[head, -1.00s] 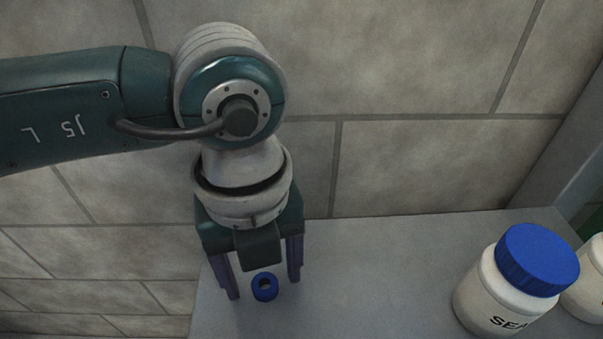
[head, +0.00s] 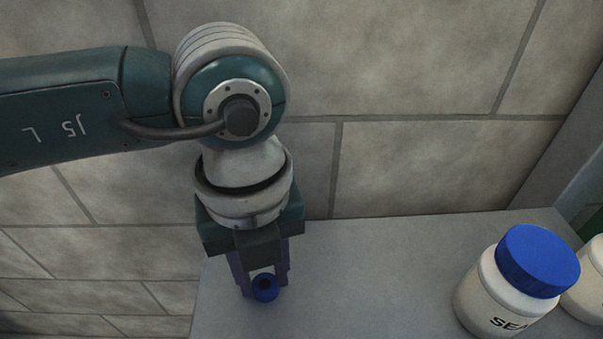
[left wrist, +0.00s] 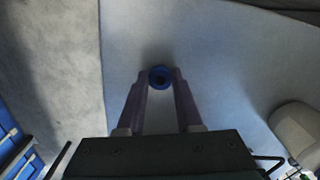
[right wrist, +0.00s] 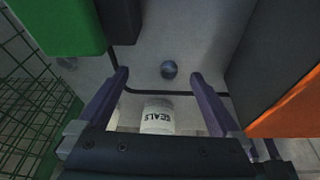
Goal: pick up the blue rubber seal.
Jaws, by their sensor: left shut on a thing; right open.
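The blue rubber seal (head: 265,289) is a small ring near the left end of the grey surface in the head view. My left gripper (head: 264,288) points down at it with both fingers closed against its sides. In the left wrist view the seal (left wrist: 160,78) sits between the fingertips of the left gripper (left wrist: 160,80), its dark hole showing. I cannot tell whether the seal still touches the surface. My right gripper (right wrist: 165,85) is open with nothing between its fingers in the right wrist view.
A white jar with a blue lid (head: 517,281) stands at the right of the grey surface (head: 380,270), with another pale container (head: 590,280) beside it. A block wall (head: 430,60) rises behind. The right wrist view shows a white container labelled SEALS (right wrist: 158,116) and a dark round object (right wrist: 169,70).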

